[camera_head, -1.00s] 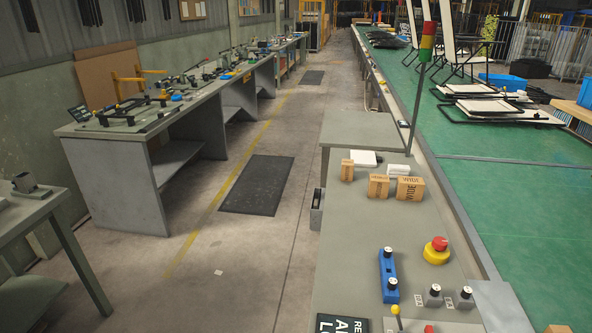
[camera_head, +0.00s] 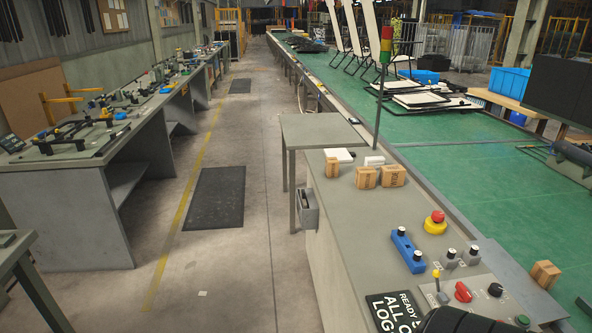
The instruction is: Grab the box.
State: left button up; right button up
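Several small brown cardboard boxes are in the head view, and I cannot tell which one the task means. One box (camera_head: 545,274) stands alone at the right, by the near edge of the green belt. Two printed boxes (camera_head: 366,177) (camera_head: 393,175) stand side by side on the grey console top. A narrower box (camera_head: 332,167) stands to their left. No gripper fingers show clearly. A dark ribbed shape cuts in at the bottom edge, and I cannot tell what it is.
The console (camera_head: 360,220) carries a red-and-yellow emergency button (camera_head: 435,222), a blue switch block (camera_head: 407,250) and white boxes. A signal-light pole (camera_head: 380,100) rises behind. The green conveyor (camera_head: 450,190) holds folded loungers (camera_head: 420,97).

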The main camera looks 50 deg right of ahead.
aim_at(332, 164)
jog(key=i+j+z, duration=0.1)
jog(key=i+z, duration=0.2)
jog(key=i, duration=0.15)
jog(key=i+j+z, duration=0.2)
jog(key=i+z, duration=0.15)
jog(key=i, duration=0.15)
jog(key=i+j+z, duration=0.3)
jog(key=i+j, duration=0.05)
jog(key=i, duration=0.05)
